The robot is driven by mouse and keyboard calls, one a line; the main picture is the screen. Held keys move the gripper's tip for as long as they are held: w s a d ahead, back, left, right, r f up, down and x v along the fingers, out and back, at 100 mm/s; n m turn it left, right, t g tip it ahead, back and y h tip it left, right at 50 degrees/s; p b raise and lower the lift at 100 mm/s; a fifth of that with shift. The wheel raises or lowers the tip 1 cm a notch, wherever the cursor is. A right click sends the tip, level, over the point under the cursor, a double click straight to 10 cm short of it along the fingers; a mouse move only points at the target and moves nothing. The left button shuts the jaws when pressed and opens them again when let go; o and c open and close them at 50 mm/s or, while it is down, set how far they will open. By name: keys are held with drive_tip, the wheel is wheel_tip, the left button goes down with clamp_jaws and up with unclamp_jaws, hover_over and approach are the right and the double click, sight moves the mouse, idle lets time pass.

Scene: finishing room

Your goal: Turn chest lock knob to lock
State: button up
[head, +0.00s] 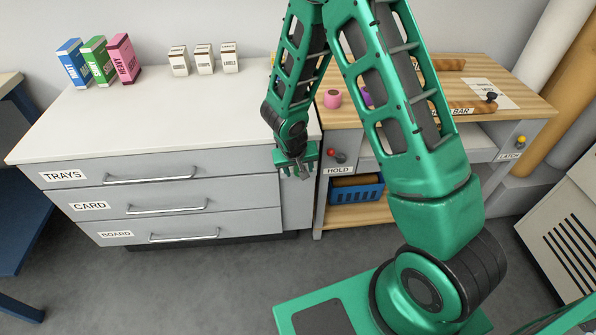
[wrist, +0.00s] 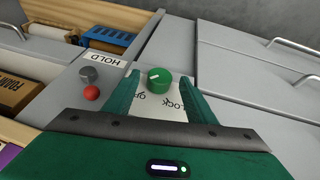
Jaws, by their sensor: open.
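The chest (head: 245,215) stands at left with a white top and grey drawers labelled TRAYS, CARD and BOARD. In the wrist view, a round green knob (wrist: 159,84) with a white pointer line sits on its narrow grey front panel. A white label beside the knob, partly hidden, shows upside-down lettering including "ock". My gripper (wrist: 160,92) is open, its two green fingers on either side of the knob; I cannot tell whether they touch it. In the head view my gripper (head: 297,168) is at the chest's right front, and the knob is hidden.
Boxes stand on the chest top.

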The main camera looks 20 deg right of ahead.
drive_tip(key=shift+x, duration=0.85)
drive_tip(key=c, duration=1)
drive_tip(key=shift+c, duration=0.2)
